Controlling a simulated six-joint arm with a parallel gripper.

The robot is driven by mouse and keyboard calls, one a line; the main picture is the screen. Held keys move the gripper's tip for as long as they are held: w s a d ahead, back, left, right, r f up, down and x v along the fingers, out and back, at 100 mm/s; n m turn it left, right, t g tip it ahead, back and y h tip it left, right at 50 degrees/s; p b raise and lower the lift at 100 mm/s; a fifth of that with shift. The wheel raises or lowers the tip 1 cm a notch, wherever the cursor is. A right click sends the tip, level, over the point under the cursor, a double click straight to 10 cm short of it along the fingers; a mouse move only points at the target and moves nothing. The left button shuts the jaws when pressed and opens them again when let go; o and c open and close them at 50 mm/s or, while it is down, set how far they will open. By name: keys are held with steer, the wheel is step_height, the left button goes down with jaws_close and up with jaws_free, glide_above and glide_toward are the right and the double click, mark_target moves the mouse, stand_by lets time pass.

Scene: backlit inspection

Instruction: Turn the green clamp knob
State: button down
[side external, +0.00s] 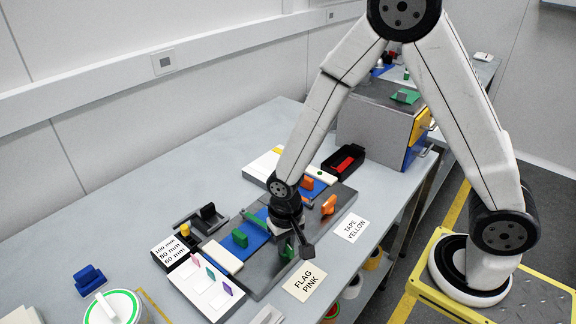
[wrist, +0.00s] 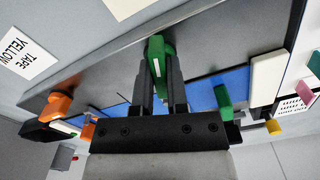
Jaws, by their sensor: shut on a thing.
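The green clamp knob (wrist: 156,52) stands on the grey fixture plate and sits between my two fingers in the wrist view. My gripper (wrist: 160,85) is shut on it, with a finger on each side and the knob's top showing beyond them. In the side external view my gripper (side external: 289,238) points down over the near edge of the fixture, and the green knob (side external: 287,252) shows just below it, partly covered. A second green knob (side external: 238,235) stands on the blue strip to the left, apart from the fingers; it also shows in the wrist view (wrist: 223,101).
Orange knobs (side external: 328,205) stand to the right on the fixture. A white panel with coloured flags (side external: 212,292) lies at the left. A black tray (side external: 330,160) holds a red piece. Label cards (side external: 304,282) lie along the front.

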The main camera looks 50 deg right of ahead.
steer(key=shift+w+n, duration=0.1)
steer(key=shift+n, duration=1.8)
steer(key=shift+r, duration=0.1)
steer(key=c, duration=0.6)
jaws_free()
steer(key=shift+c, duration=0.2)
steer(key=shift+r, duration=3.85)
steer(key=shift+d, duration=0.1)
